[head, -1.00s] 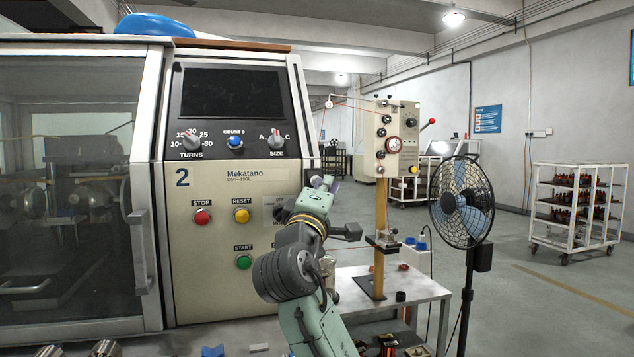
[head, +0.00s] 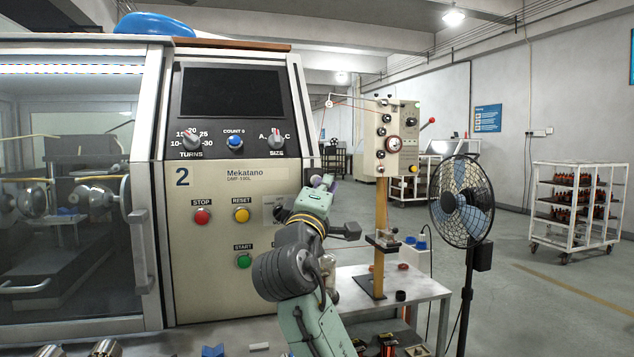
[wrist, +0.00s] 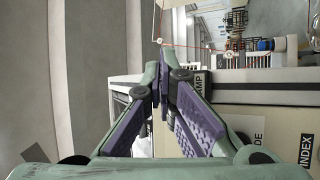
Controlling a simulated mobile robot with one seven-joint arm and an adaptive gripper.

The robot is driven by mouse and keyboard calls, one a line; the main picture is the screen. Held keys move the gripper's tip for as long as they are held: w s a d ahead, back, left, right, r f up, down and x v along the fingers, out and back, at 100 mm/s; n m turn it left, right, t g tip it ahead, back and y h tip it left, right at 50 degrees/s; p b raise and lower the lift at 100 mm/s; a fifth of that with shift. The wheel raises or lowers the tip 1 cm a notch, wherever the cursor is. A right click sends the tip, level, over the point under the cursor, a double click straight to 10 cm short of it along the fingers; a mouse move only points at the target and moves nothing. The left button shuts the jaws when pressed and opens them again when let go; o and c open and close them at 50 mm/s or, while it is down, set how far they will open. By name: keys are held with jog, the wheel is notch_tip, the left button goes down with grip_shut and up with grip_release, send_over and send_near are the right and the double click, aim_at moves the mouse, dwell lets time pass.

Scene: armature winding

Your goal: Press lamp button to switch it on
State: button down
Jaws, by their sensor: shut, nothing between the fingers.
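My gripper (head: 333,184) is shut and empty at the right part of the machine's front panel (head: 215,275). In the wrist view its purple fingers (wrist: 161,88) meet beside a label (wrist: 206,86) of which "AMP" shows. The lamp button itself is not visible; the fingers and arm cover that part of the panel, and I cannot tell whether they touch it. A lit lamp strip (head: 85,69) runs along the top inside the glazed enclosure, and the winding parts (head: 95,195) behind the glass are bright.
The red stop (head: 202,216), yellow reset (head: 241,215) and green start (head: 243,261) buttons are left of my arm. A door handle (head: 139,245) stands out from the enclosure. A small table (head: 425,289) and a fan (head: 461,200) stand to the right.

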jog(key=shift+s, duration=0.15)
jog(key=s, duration=0.2)
jog(key=s+d, duration=0.1)
jog(key=s+d+b, duration=0.1)
jog(key=s, duration=0.1)
jog(key=shift+s, duration=0.3)
jog(key=shift+f, duration=0.1)
dwell(0.4)
